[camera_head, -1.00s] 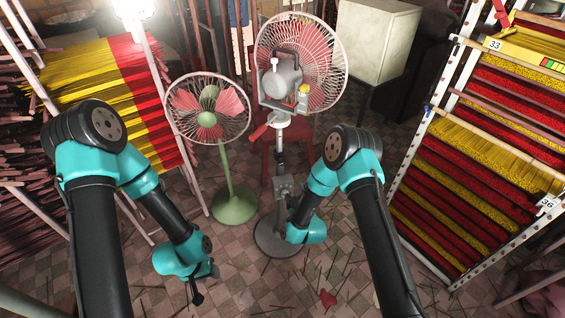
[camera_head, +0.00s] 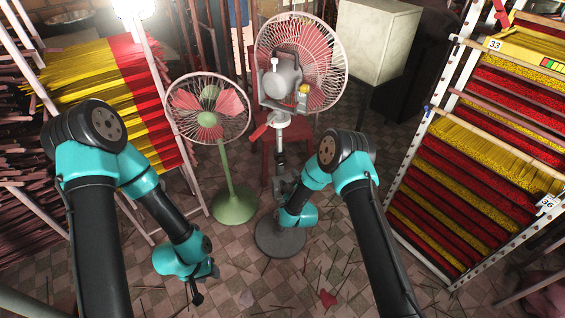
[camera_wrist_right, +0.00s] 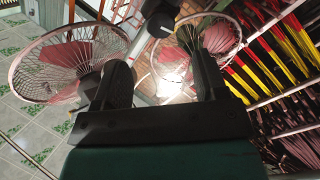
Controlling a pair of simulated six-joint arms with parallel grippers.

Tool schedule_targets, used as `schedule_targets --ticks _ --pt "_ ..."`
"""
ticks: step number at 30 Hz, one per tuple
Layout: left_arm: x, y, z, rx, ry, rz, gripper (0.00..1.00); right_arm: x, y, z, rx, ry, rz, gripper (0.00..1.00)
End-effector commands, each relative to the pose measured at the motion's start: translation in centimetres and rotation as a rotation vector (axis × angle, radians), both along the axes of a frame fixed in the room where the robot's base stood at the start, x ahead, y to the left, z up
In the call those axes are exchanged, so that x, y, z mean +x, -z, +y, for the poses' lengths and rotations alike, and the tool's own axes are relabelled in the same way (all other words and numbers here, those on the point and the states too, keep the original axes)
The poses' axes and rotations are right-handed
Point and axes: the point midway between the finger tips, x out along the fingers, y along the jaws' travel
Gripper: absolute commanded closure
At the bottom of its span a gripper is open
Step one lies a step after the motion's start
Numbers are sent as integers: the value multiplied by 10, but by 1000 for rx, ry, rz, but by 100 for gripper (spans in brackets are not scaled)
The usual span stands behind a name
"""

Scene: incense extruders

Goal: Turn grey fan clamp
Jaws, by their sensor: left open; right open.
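The grey fan (camera_head: 288,82) stands upright at the centre of the head view, with a pink cage, grey motor and round dark base (camera_head: 279,240). A red lever (camera_head: 260,132) sticks out left below its head. A dark clamp (camera_head: 280,159) sits on its pole under the white collar. My right gripper (camera_head: 287,185) is beside the lower pole, partly hidden by its own arm. The right wrist view shows its fingers (camera_wrist_right: 160,65) spread, with a dark post part (camera_wrist_right: 160,17) beyond them; contact cannot be told. My left gripper (camera_head: 198,291) is open, empty, low over the floor.
A green fan (camera_head: 235,205) stands just left of the grey fan. A red chair (camera_head: 303,148) is behind it. Incense racks stand at the left (camera_head: 85,75) and right (camera_head: 470,170). A pale box (camera_head: 375,40) is at the back.

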Motion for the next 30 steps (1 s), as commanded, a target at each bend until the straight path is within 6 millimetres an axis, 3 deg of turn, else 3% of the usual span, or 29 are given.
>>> schedule_targets --ticks 18,30 --pt "0 0 0 0 0 0 57 88 0 22 1 -1 -2 34" --pt "0 0 0 0 0 0 57 105 0 26 1 -1 2 34"
